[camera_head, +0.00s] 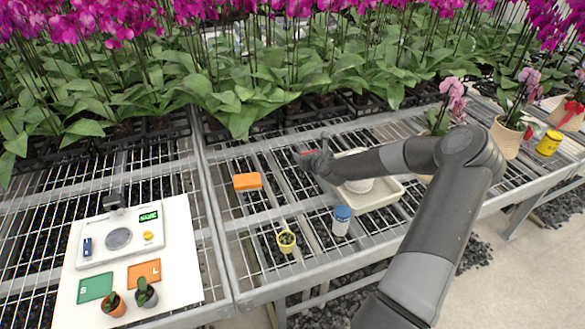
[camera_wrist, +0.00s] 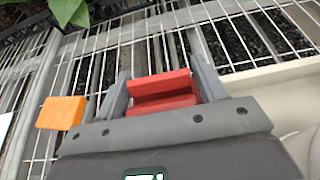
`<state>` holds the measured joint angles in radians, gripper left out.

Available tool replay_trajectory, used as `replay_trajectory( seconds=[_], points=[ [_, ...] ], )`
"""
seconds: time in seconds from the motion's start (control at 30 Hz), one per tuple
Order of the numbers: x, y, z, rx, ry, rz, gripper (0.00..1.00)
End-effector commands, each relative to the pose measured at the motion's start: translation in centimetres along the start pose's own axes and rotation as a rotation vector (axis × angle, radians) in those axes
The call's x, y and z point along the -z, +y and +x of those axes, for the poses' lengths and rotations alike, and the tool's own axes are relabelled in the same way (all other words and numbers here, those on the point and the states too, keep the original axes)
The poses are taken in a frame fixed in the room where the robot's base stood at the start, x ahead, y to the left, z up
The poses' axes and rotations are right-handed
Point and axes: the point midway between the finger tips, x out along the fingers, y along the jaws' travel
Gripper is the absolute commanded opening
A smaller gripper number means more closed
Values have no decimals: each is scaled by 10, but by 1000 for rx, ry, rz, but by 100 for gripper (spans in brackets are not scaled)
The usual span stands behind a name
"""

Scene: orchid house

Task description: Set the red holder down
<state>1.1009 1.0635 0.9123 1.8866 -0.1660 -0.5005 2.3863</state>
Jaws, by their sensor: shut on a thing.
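The red holder (camera_wrist: 163,92) sits between the two grey fingers of my gripper (camera_wrist: 158,75) in the wrist view, and the gripper is shut on it. In the head view only a small red bit of the holder (camera_head: 307,153) shows at the tip of my gripper (camera_head: 316,158); the arm hides the rest. The gripper is over the wire-mesh bench (camera_head: 272,215), behind and to the right of an orange block (camera_head: 247,181). I cannot tell whether the holder touches the mesh.
A white tray (camera_head: 392,196) with a white vessel stands right of the gripper, partly behind my arm. A blue-lidded jar (camera_head: 341,221) and yellow pot (camera_head: 287,242) stand nearer. A white board (camera_head: 182,291) with a scale lies left. Orchids line the back. Mesh around the orange block is bare.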

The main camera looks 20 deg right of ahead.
Motion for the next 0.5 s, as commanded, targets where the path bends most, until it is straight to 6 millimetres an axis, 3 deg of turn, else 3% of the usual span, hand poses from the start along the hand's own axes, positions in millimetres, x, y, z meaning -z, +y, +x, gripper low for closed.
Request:
replay_trajectory(
  seconds=[0.3,0.5],
  points=[
    [15,38,44,-1,0,0,36],
    [18,44,53,1,-2,0,36]
  ],
)
